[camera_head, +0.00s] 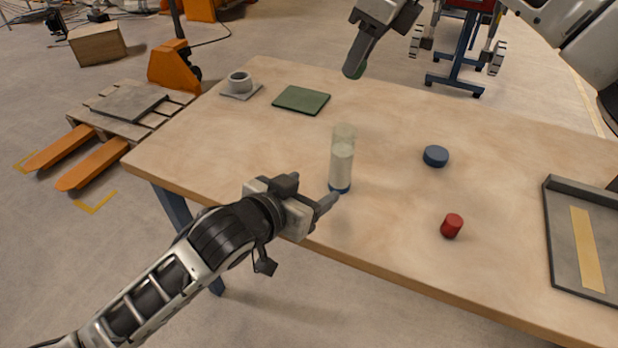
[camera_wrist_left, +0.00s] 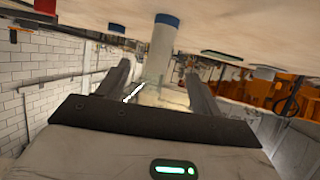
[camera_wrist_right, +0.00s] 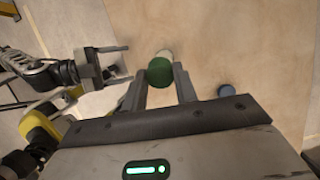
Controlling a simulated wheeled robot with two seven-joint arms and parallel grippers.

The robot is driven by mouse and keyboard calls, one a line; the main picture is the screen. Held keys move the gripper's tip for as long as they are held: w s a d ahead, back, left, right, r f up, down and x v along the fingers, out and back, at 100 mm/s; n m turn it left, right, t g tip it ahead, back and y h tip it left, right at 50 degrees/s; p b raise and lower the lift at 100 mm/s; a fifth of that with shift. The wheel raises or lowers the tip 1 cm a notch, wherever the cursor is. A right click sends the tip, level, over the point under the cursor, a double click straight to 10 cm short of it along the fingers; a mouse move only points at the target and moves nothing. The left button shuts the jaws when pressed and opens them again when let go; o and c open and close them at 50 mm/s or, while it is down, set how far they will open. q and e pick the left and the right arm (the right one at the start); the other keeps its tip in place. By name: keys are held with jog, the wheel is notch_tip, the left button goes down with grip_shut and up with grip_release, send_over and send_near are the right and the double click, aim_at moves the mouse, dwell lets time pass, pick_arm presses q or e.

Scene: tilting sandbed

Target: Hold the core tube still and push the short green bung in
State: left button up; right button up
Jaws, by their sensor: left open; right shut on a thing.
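The core tube (camera_head: 342,168) stands upright on the table, clear at the top, pale-filled below, with a blue base. My left gripper (camera_head: 328,202) is low at the tube's near side. In the left wrist view the tube (camera_wrist_left: 161,50) shows between its open fingers, with no grip on it. My right gripper (camera_head: 356,70) is above the table's far side, up and right of the tube in the head view. It is shut on the short green bung (camera_wrist_right: 160,71), which shows between its fingertips in the right wrist view. In the head view the bung (camera_head: 360,72) is mostly hidden by the fingers.
A blue disc (camera_head: 435,156) and a red bung (camera_head: 452,226) lie right of the tube. A grey tray (camera_head: 560,235) is at the right edge. Table around the tube is clear.

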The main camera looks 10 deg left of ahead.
aim_at(336, 166)
pick_arm(q)
jog(key=x, duration=0.4)
jog(key=r+x, duration=0.1)
jog(key=x, duration=0.7)
jog(key=shift+w+d+r, duration=0.1)
jog(key=shift+w+r, duration=0.25)
jog(key=shift+w, duration=0.15)
jog(key=c, duration=1.3)
